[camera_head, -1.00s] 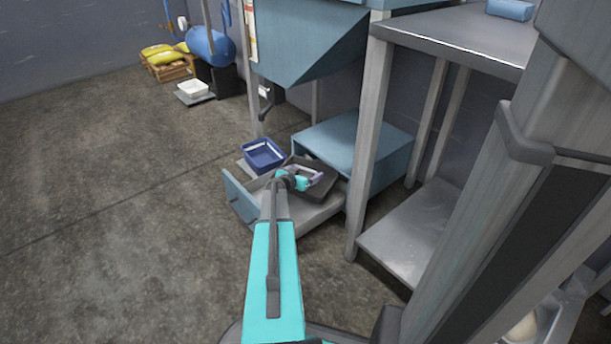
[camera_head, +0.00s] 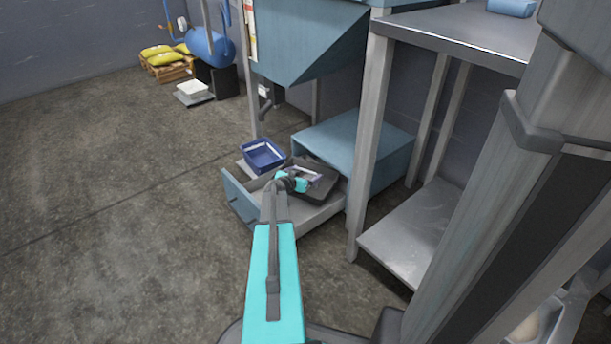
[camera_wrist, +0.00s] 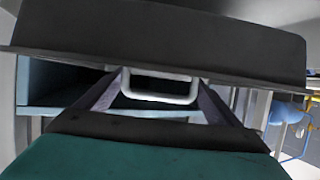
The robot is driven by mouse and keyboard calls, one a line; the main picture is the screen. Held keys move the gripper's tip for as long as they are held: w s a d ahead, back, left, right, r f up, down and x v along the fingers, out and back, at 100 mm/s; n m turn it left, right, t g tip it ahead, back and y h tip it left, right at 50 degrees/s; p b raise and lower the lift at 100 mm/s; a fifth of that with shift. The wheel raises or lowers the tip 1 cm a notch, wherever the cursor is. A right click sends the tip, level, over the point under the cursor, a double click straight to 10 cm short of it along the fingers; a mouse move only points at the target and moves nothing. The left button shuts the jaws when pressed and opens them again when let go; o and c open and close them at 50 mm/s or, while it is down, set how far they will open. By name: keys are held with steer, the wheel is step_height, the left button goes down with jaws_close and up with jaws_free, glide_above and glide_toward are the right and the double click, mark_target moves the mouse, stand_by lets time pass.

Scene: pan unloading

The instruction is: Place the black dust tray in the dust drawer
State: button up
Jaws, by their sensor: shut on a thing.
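The black dust tray (camera_head: 318,184) is at the open dust drawer, over or in its right part; the head view does not show whether it rests on the drawer floor. The dust drawer (camera_head: 240,199) is pulled out of the blue-grey cabinet, with bare floor showing on its left. My gripper (camera_head: 308,178) is shut on the tray's handle. In the wrist view the fingers (camera_wrist: 160,92) close on a light grey handle (camera_wrist: 160,96) below the dark tray wall (camera_wrist: 160,45). The tray's underside is hidden.
A blue bin (camera_head: 263,156) stands just behind the drawer's left part. The blue-grey cabinet housing (camera_head: 355,145) and a table leg (camera_head: 370,130) stand close on the right. A blue-grey hopper (camera_head: 308,40) hangs above. Open floor (camera_head: 120,200) lies left.

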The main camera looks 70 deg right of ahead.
steer(key=shift+f+b, duration=0.3)
steer(key=shift+b, duration=0.25)
steer(key=o, duration=1.1)
steer(key=shift+r+p, duration=0.25)
steer(key=shift+p, duration=0.15)
steer(key=shift+r+p, duration=0.6)
steer(key=shift+p, duration=0.45)
steer(key=shift+f+p+v, duration=0.1)
steer(key=shift+p+v, duration=0.25)
steer(key=shift+v, duration=1.5)
steer(key=shift+f+p+v, duration=0.15)
steer(key=shift+p+v, duration=0.15)
steer(key=shift+v, duration=1.55)
steer(key=shift+a, duration=0.1)
